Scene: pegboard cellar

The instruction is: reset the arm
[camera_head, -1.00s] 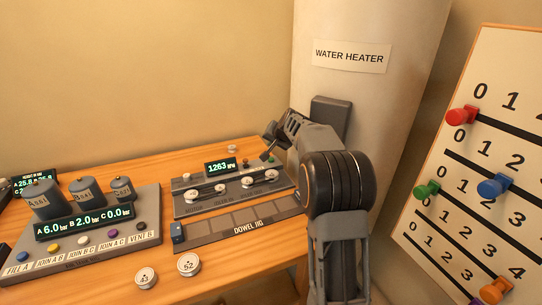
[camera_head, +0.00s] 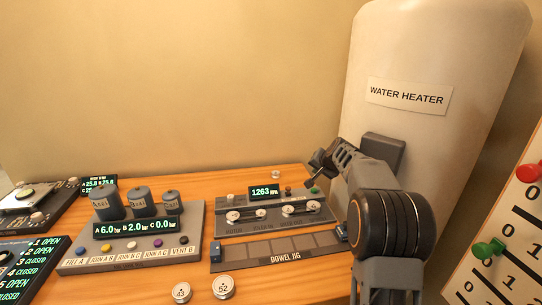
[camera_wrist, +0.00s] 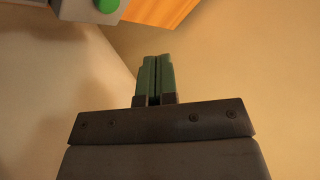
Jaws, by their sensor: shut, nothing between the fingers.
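My arm rises at the right of the head view, in front of the water heater (camera_head: 400,130), and bends back toward the bench. My gripper (camera_wrist: 157,57) is shut and empty in the wrist view, its two greenish fingers side by side. In the head view its end is small and dark, near the back right corner of the 1263 RPM device (camera_head: 275,217). In the wrist view a green button (camera_wrist: 107,5) shows at the top, apart from the fingers. The fingertips are hard to make out in the head view.
The wooden bench (camera_head: 250,178) holds a dowel jig (camera_head: 285,246), a pressure panel with three cylinders (camera_head: 138,228), and two round numbered weights (camera_head: 223,287) in front. A valve display (camera_head: 30,268) stands at left. A pegboard (camera_head: 500,240) stands at right.

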